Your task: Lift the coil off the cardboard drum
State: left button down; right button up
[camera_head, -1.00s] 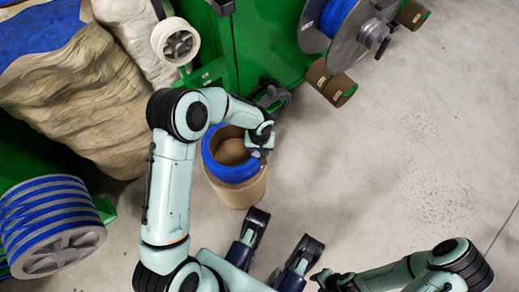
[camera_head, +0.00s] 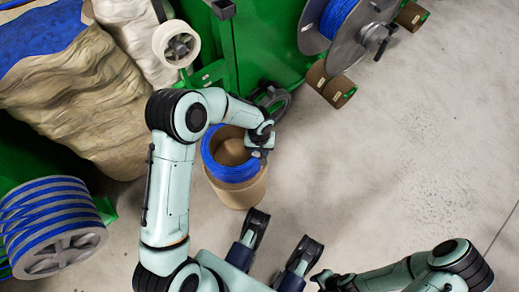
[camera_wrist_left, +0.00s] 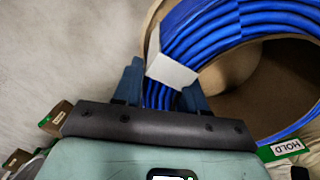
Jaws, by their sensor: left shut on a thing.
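The blue cable coil (camera_head: 232,172) sits as a ring at the top of the cardboard drum (camera_head: 241,193), on the floor left of centre in the head view. My left gripper (camera_head: 261,153) reaches over the coil's right side. In the left wrist view my left gripper (camera_wrist_left: 163,92) is shut on the coil (camera_wrist_left: 215,32), with strands and a pale tag (camera_wrist_left: 170,68) between its fingers. The drum's brown inside (camera_wrist_left: 268,85) shows there. Whether the coil is clear of the drum, I cannot tell. My right gripper (camera_head: 325,279) is low in the head view, its jaws unclear.
Green machinery (camera_head: 265,40) with a blue-wound reel (camera_head: 340,25) stands behind the drum. A black wheel-like part (camera_head: 274,98) is close behind the gripper. A striped blue spool (camera_head: 50,225) and draped tan sacking (camera_head: 75,95) are left. The floor (camera_head: 420,140) at right is free.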

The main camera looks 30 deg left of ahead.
pick_arm(q)
jog(key=shift+r, duration=0.2)
jog(key=shift+r+p, duration=1.95)
jog(key=shift+r, duration=0.8)
jog(key=shift+f, duration=0.1)
